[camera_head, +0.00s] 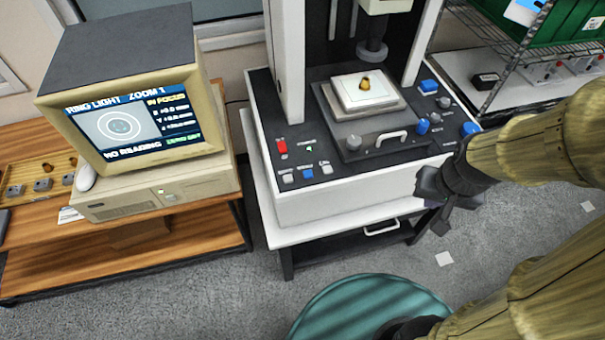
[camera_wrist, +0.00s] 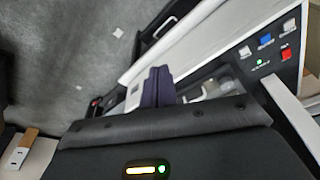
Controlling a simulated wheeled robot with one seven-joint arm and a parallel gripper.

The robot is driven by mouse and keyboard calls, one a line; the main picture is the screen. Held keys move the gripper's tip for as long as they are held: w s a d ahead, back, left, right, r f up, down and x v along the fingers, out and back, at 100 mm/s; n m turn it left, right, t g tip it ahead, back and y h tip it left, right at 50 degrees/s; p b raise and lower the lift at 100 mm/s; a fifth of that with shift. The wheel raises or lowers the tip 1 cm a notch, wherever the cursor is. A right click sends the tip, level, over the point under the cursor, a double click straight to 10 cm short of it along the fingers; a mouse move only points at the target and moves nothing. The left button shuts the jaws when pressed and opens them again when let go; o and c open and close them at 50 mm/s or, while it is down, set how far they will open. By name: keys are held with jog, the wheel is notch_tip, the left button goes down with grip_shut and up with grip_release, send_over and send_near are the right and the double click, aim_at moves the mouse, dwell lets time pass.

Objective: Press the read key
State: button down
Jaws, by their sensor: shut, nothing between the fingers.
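The measuring machine's black control panel (camera_head: 315,158) carries a red key (camera_head: 281,147), a small green light (camera_head: 308,149), and blue (camera_head: 307,174) and grey (camera_head: 325,167) keys along its front left edge. Their labels are too small to read, so I cannot tell which is the read key. The red key (camera_wrist: 286,53), a blue key (camera_wrist: 266,40) and grey keys also show in the wrist view at upper right. My gripper (camera_head: 441,222) hangs off the machine's front right corner, apart from the keys. Its dark fingers (camera_wrist: 157,86) are together and empty.
A monitor (camera_head: 125,110) at left reads "RING LIGHT ZOOM 1", "IN FOCUS" and "NO READING". A small brass-coloured part (camera_head: 365,83) sits on a white plate on the stage under the machine's column (camera_head: 287,60). Blue knobs (camera_head: 422,126) and a wire rack (camera_head: 510,70) stand at right.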

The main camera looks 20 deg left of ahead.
jog(key=shift+w, duration=0.1)
jog(key=w+a+f+n+t+p, duration=0.1)
jog(key=w+a+n+t+p, duration=0.1)
jog(key=w+a+n, duration=0.45)
jog(key=n+g+y+p, duration=0.2)
jog(key=n+y+p, duration=0.2)
jog(key=n+y, duration=0.9)
send_over(312, 175)
notch_tip(312, 175, down, 7)
jog(key=n+h, duration=0.4)
jog(key=shift+a+r, duration=0.1)
jog(key=shift+r, duration=0.1)
jog(key=shift+b, duration=0.3)
notch_tip(312, 175, down, 9)
jog(key=b, duration=0.7)
